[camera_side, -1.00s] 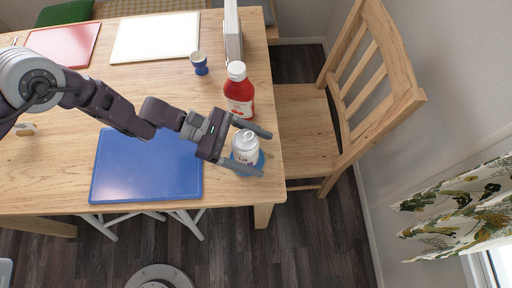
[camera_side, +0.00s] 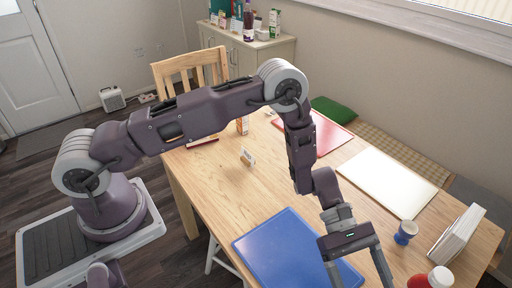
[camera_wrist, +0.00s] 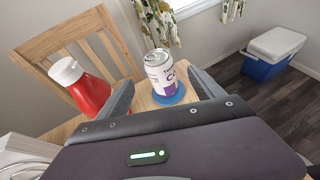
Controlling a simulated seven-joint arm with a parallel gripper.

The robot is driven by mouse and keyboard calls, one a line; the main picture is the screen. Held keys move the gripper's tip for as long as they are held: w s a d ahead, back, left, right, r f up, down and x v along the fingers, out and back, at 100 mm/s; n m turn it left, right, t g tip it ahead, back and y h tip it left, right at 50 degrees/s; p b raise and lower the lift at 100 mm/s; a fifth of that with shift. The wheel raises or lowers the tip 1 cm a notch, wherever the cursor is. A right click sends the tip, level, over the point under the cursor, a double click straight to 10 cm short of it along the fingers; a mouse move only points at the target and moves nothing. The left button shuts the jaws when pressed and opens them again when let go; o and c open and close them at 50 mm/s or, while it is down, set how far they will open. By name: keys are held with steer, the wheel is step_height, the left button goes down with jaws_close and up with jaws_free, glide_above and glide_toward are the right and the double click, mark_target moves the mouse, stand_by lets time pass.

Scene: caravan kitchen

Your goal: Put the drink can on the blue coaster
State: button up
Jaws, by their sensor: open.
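The drink can (camera_wrist: 161,76), white with a purple band and silver top, stands upright on the round blue coaster (camera_wrist: 178,98) in the wrist view. The coaster's rim shows around the can's base. My gripper (camera_wrist: 160,80) is open, with one finger on each side of the can in that view and no visible contact. In the side view my gripper (camera_side: 357,276) points down at the bottom edge; its fingertips, the can and the coaster are out of that frame.
A red bottle with white cap (camera_wrist: 82,88) stands left of the can. The side view shows a blue board (camera_side: 285,252), a blue egg cup (camera_side: 405,232), a white upright stack (camera_side: 456,236), a white board (camera_side: 388,182) and a red board (camera_side: 318,136). A wooden chair (camera_wrist: 75,45) stands beyond.

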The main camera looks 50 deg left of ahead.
steer(key=s+a+r+m+t+y, duration=0.1)
steer(key=s+a+r+m+y, duration=0.2)
steer(key=r, duration=0.4)
steer(key=a+r+m, duration=0.3)
steer(key=a+r, duration=0.2)
steer(key=r, duration=0.3)
steer(key=s+a+r+m+t+y, duration=0.1)
steer(key=s+a+r+m+y, duration=0.2)
steer(key=r, duration=0.4)
steer(key=s+a+r+m+t+y, duration=0.2)
steer(key=s+a, duration=0.4)
steer(key=a, duration=0.5)
steer(key=s+a+r+m+t+y, duration=0.2)
steer(key=s+a+r+t+y, duration=0.2)
steer(key=a, duration=0.6)
steer(key=shift+s+a+m+t+y, duration=0.3)
steer(key=shift+s+a+t, duration=0.05)
steer(key=shift+s+t, duration=0.7)
